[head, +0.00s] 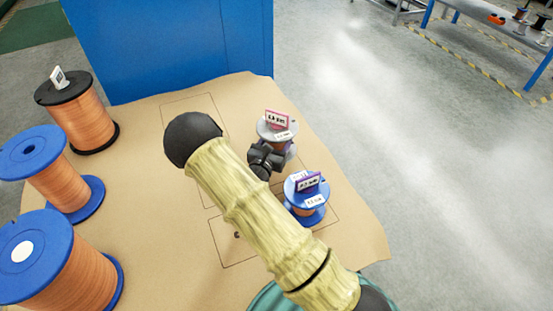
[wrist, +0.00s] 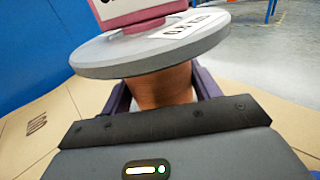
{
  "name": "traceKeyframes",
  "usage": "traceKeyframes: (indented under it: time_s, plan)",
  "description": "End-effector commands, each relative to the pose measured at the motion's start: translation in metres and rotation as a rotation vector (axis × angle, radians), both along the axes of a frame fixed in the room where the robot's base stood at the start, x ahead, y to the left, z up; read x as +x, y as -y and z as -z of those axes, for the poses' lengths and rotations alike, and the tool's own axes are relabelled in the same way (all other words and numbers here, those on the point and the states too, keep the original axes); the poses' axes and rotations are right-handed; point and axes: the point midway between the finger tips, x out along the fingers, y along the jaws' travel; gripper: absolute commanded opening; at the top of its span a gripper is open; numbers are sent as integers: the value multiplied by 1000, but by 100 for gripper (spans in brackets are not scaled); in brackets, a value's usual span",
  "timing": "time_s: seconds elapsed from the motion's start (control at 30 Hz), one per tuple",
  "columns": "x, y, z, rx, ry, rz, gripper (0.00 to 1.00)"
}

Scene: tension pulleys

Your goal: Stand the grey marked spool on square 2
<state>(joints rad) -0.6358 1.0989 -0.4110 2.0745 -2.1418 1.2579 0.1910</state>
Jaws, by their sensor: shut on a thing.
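The grey spool (head: 271,134) has a pink tag on top and a white label on its rim. It appears upright near the board's right edge. My gripper (head: 270,156) reaches it from the near left and is shut on its copper-coloured core, below the top flange. In the wrist view the grey top flange (wrist: 150,52) spans above the dark fingers, with the core (wrist: 160,88) between them. The lower flange is mostly hidden, so I cannot tell whether it touches the board. Outlined squares show on the board; my arm covers part of them and I cannot read their numbers.
A blue spool (head: 305,204) with a purple tag stands close on the near right of the grey one. Large copper-wound spools (head: 80,115) line the left side of the tan board (head: 150,200). A blue cabinet (head: 170,45) stands behind. The far outlined area looks empty.

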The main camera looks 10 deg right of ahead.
Motion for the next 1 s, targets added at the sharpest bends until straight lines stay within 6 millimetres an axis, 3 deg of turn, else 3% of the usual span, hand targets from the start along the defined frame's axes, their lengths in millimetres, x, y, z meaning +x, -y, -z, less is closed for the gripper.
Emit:
traceKeyframes:
  time_s: [0.1, 0.43, 0.77, 1.0]
  plan:
    - [0, 1, 12, -2, 5, 1, 18]
    - [0, 1, 13, -2, 5, 1, 18]
    - [0, 1, 59, -2, 3, 2, 18]
    - [0, 1, 61, -2, 6, 1, 18]
